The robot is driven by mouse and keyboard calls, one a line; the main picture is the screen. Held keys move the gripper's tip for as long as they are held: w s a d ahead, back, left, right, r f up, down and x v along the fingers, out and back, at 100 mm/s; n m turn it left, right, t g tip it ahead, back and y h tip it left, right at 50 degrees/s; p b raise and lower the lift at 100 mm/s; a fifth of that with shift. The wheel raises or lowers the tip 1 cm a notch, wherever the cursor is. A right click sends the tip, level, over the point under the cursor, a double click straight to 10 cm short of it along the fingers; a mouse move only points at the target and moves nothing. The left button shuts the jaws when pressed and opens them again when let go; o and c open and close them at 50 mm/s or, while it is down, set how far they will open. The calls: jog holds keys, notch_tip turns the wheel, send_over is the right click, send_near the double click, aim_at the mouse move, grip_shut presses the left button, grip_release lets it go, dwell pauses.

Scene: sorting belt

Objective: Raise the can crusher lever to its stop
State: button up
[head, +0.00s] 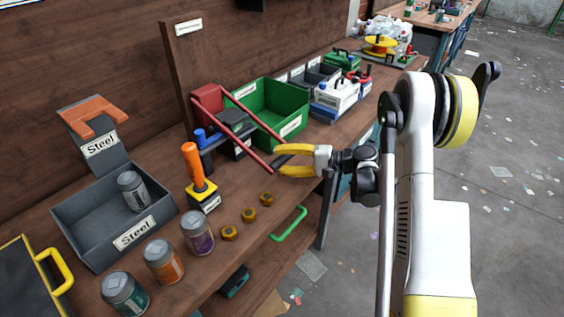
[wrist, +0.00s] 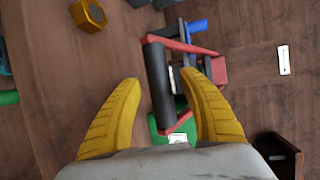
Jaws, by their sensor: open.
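The can crusher (head: 235,121) stands on the bench, with a black body and a red bracket at the back. Its red lever (head: 244,142) has two arms that slope down from the bracket toward my gripper. A black grip bar (wrist: 158,82) joins the arm ends in the wrist view. My gripper (head: 279,160) has yellow fingers and is open. In the wrist view the bar lies between the two fingers, with a gap visible on each side. In the head view the bar is mostly hidden by the fingers.
A green bin (head: 271,108) stands behind the crusher. An orange-handled lever (head: 193,165) stands to its left. A grey Steel bin (head: 83,229) holds one can.

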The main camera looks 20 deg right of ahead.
grip_shut()
